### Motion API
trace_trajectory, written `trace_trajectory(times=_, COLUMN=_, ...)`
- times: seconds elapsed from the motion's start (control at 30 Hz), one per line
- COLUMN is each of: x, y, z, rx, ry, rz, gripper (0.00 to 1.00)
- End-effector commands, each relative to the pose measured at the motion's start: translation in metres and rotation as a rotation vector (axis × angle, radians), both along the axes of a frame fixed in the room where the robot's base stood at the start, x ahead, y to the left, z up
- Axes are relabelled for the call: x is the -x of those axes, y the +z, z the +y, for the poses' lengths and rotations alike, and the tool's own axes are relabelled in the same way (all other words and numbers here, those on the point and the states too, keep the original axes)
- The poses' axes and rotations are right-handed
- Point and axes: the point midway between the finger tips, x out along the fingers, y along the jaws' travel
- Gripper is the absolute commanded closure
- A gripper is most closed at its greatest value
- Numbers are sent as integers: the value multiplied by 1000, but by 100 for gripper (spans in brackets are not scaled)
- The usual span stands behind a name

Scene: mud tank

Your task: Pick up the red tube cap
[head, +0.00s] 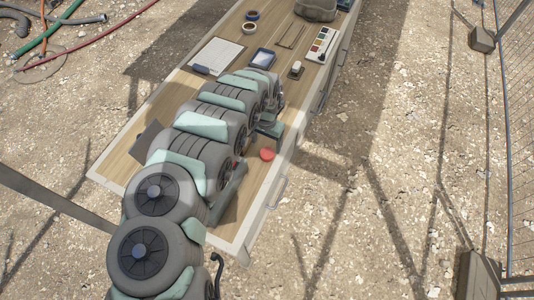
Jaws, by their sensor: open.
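The red tube cap (267,154) lies on the light wooden top of the long bench, near its right edge. It looks like a small round red disc and is uncovered. My arm reaches over the bench from the lower left. My gripper (269,130) is open, just above the cap in the picture and apart from it. It is small here and partly hidden by my arm, so the fingers and their height over the bench are hard to make out.
The bench (250,205) also bears a clipboard (216,54), a dark-framed tray (262,58), two tape rolls (250,27), a colour chart (321,44) and a small white-topped item (296,69). A dark flat piece (146,139) lies left of my arm. Bare bench surrounds the cap.

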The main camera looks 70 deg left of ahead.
Motion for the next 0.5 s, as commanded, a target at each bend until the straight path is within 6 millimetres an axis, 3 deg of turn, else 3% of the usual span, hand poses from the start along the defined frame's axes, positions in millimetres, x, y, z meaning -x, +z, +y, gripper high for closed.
trace_trajectory(times=0.13, x=-1, y=-17, z=-1, rx=2, ry=-1, rz=-3, gripper=23)
trace_trajectory(times=0.5, x=-2, y=-32, z=0, rx=-2, ry=0, rz=-4, gripper=23)
